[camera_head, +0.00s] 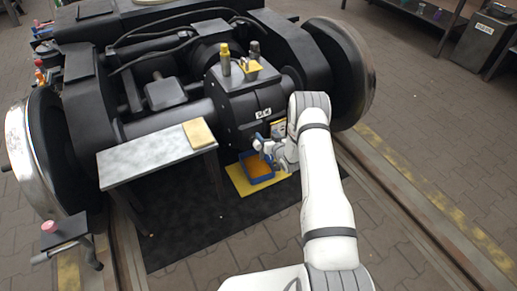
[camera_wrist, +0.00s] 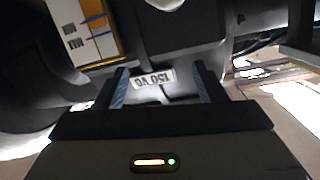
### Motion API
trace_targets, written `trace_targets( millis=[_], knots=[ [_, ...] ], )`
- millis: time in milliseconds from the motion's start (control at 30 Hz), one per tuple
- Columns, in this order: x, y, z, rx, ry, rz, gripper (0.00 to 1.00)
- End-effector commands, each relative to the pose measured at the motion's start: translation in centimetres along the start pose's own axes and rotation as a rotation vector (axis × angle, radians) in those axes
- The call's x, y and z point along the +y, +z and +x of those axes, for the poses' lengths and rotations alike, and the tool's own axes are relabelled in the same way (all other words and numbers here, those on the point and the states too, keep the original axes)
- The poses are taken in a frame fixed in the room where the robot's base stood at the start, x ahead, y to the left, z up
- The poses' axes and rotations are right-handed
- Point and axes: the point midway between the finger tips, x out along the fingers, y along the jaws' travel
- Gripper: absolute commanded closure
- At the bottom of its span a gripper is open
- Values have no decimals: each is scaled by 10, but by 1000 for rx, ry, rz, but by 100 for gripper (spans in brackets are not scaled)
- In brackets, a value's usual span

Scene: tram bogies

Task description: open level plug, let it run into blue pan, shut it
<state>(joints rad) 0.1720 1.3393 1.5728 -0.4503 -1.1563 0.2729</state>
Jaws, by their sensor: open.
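The dark gearbox (camera_head: 250,108) sits between the wheels of the bogie. The blue pan (camera_head: 257,168) stands below its front on a yellow mat (camera_head: 238,181); part of the pan is hidden behind my gripper. My gripper (camera_head: 264,148) is in front of the gearbox's lower face, above the pan. In the wrist view my gripper (camera_wrist: 165,86) is open, with nothing seen held between its blue-lined fingers. A small white lettered plate (camera_wrist: 153,78) shows upside down beyond the fingertips. I cannot make out the level plug with certainty in either view.
Bogie wheels (camera_head: 345,75) flank the gearbox. A yellow-and-white panel (camera_wrist: 88,25) shows at the wrist view's upper left. The dark floor mat (camera_head: 200,220) is mostly clear.

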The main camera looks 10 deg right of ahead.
Motion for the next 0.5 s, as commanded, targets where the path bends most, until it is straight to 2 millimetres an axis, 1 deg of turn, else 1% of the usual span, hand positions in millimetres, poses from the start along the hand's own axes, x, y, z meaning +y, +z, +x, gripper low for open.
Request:
trace_targets(
  millis=[33,100,200,300,367,433,500],
  knots=[
    [1,28,-2,28,-19,17,36],
    [1,51,-6,74,-47,37,36],
    [-1,76,-14,129,-79,59,36],
    [-2,91,-20,165,-99,75,36],
    [-3,96,-22,177,-107,82,36],
    [-4,99,-20,187,-112,84,36],
    [-5,98,-14,190,-114,84,36]
  ],
)
